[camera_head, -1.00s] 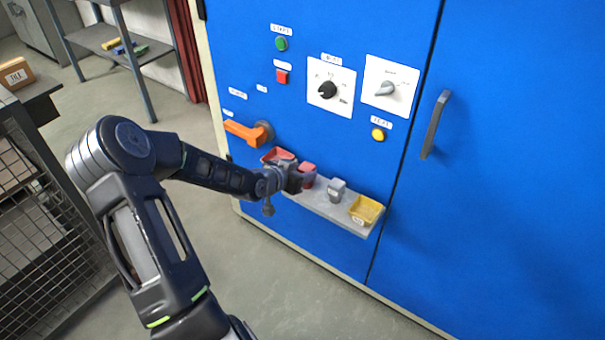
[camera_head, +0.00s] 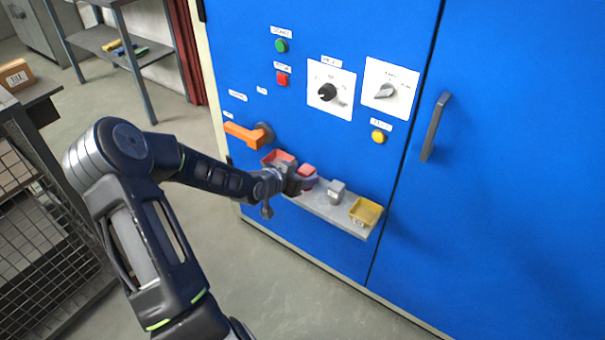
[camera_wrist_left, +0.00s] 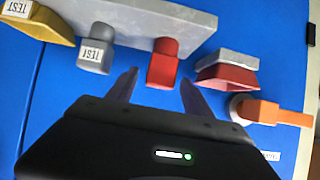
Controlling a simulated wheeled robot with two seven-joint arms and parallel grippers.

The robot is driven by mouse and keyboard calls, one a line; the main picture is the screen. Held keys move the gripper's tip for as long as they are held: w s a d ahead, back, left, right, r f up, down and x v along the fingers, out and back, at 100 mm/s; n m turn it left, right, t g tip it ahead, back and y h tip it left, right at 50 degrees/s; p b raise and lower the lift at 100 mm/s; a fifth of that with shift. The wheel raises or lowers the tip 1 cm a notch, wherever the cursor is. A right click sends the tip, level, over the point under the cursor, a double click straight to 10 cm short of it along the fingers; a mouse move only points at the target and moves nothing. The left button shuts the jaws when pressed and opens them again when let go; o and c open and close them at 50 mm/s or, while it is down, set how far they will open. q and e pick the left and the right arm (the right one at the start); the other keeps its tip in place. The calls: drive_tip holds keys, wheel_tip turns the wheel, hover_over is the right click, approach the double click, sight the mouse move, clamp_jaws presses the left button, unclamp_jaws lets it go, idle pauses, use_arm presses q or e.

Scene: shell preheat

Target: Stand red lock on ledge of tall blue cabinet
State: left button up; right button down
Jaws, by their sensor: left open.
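The red lock (camera_head: 307,171) stands upright on the grey ledge (camera_head: 325,208) of the tall blue cabinet (camera_head: 300,125). In the left wrist view the red lock (camera_wrist_left: 162,63) is near the ledge (camera_wrist_left: 150,22), between and just beyond the fingertips. My left gripper (camera_head: 303,183) is at the lock; it also shows in the left wrist view (camera_wrist_left: 158,85). It is open, with one finger on each side of the lock and visible gaps. In the head view the gripper hides the lower part of the lock. My right gripper is not in view.
On the ledge are a red tray (camera_head: 277,158) left of the lock, a grey lock (camera_head: 336,191) and a yellow tray (camera_head: 366,211) to its right. An orange handle (camera_head: 245,133) sticks out above the red tray. Knobs and buttons are higher up.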

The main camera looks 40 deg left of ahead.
use_arm(q)
drive_tip(key=p+v, duration=0.4)
drive_tip(key=v, duration=0.7)
drive_tip(key=shift+s, duration=0.2)
drive_tip(key=d+f+n+g+h, duration=0.1)
drive_tip(key=d+f+g+h, duration=0.1)
drive_tip(key=d+f, duration=0.65)
drive_tip(key=d+f+n+g+h, duration=0.1)
drive_tip(key=d+f+g+h, duration=0.15)
drive_tip(key=d, duration=1.15)
drive_tip(key=s+d+f+g, duration=0.3)
drive_tip(key=s+d+f, duration=0.2)
drive_tip(key=s+d, duration=0.2)
drive_tip(key=s+d+f+g, duration=0.3)
drive_tip(key=s+d+f, duration=0.3)
drive_tip(key=s, duration=0.6)
drive_tip(key=shift+d, duration=0.65)
